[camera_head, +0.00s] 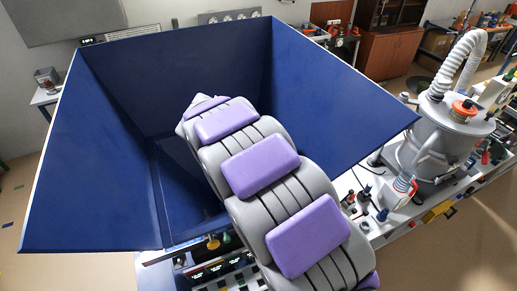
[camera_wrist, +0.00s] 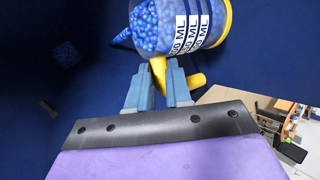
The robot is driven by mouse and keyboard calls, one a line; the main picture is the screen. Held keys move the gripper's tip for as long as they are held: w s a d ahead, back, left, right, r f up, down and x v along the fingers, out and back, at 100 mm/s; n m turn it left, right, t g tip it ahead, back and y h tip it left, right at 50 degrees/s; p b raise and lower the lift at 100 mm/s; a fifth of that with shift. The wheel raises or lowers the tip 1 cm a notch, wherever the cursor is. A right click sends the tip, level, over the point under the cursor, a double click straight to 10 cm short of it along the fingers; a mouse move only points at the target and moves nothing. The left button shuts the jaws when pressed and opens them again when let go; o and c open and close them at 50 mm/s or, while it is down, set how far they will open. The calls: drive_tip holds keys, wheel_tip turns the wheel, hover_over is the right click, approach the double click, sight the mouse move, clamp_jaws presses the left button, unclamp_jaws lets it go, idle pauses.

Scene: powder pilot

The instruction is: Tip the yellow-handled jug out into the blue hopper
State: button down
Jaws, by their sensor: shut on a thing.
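The large blue hopper (camera_head: 110,130) is open at the top and fills the left and middle of the head view. My arm reaches over its front edge and down inside, and hides my gripper and the jug there. In the wrist view my gripper (camera_wrist: 158,88) is shut on the yellow handle (camera_wrist: 196,80) of the jug (camera_wrist: 190,22). The jug is clear, with white volume markings and a yellow rim, and lies tilted over. Blue pellets (camera_wrist: 146,24) fill its left part, towards a blue pointed spout (camera_wrist: 122,39). Dark blue hopper walls (camera_wrist: 60,110) surround it.
A small patch of blue pellets (camera_wrist: 66,53) shows at the left of the wrist view. Right of the hopper, a grey machine with a white hose (camera_head: 440,125) stands on a bench with several small items. Brown cabinets (camera_head: 385,50) stand behind.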

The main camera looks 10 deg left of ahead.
drive_tip(key=a+h+p, duration=0.1)
drive_tip(key=h+p, duration=0.1)
drive_tip(key=a+f+n+t+h+p, duration=0.1)
drive_tip(key=h+p, duration=0.1)
drive_tip(key=h, duration=0.1)
drive_tip(key=a+f+n+t+h+p, duration=0.1)
drive_tip(key=a+h+p, duration=0.1)
drive_tip(key=shift+s+h+p, duration=0.3)
drive_tip(key=shift+h+p, duration=0.05)
drive_tip(key=shift+h, duration=0.05)
idle(0.6)
drive_tip(key=shift+r, duration=0.1)
drive_tip(key=shift+d, duration=0.1)
idle(1.7)
